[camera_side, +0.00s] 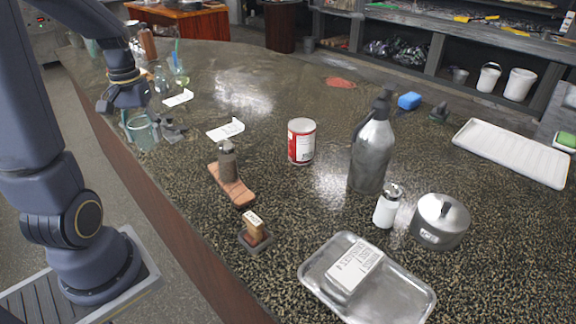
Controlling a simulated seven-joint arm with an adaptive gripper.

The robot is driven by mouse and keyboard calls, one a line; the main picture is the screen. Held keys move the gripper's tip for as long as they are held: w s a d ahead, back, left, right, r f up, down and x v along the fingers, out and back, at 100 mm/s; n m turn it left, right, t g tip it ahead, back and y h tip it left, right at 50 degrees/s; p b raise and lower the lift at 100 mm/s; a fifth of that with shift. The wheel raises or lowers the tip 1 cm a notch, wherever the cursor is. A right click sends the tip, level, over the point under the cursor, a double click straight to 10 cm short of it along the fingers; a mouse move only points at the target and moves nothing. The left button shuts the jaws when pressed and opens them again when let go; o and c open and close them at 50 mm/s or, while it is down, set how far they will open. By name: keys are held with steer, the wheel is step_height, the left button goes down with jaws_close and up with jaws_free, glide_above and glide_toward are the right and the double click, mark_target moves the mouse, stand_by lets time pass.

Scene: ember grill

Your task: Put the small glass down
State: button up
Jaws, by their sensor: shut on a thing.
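The small glass (141,133) is a clear, slightly green tumbler near the left edge of the dark speckled counter (260,110). My gripper (144,118) points down and is shut on the small glass, with the fingers on either side of its upper part. The glass looks upright. Its base is low over the counter, and I cannot tell whether it touches the surface. The gripper hides part of the rim.
Behind my gripper stand a glass with straws (180,76) and other bottles. White paper slips (226,130) lie to the right. A dark shaker (227,160) stands on a wooden board (236,190) nearer the camera. A red-and-white can (301,142) stands mid-counter.

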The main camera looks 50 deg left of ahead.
steer(key=w+a+f, duration=0.2)
steer(key=w, duration=0.1)
steer(key=w+a+f, duration=0.2)
steer(key=f, duration=0.1)
steer(key=w+a+f, duration=0.2)
steer(key=w+f, duration=0.1)
steer(key=shift+w+a+f, duration=0.2)
steer(key=shift+w, duration=0.15)
steer(key=shift+w+f, duration=0.1)
steer(key=shift+f, duration=1.55)
steer(key=shift+f, duration=0.15)
steer(key=o, duration=1.2)
steer(key=shift+o, duration=0.2)
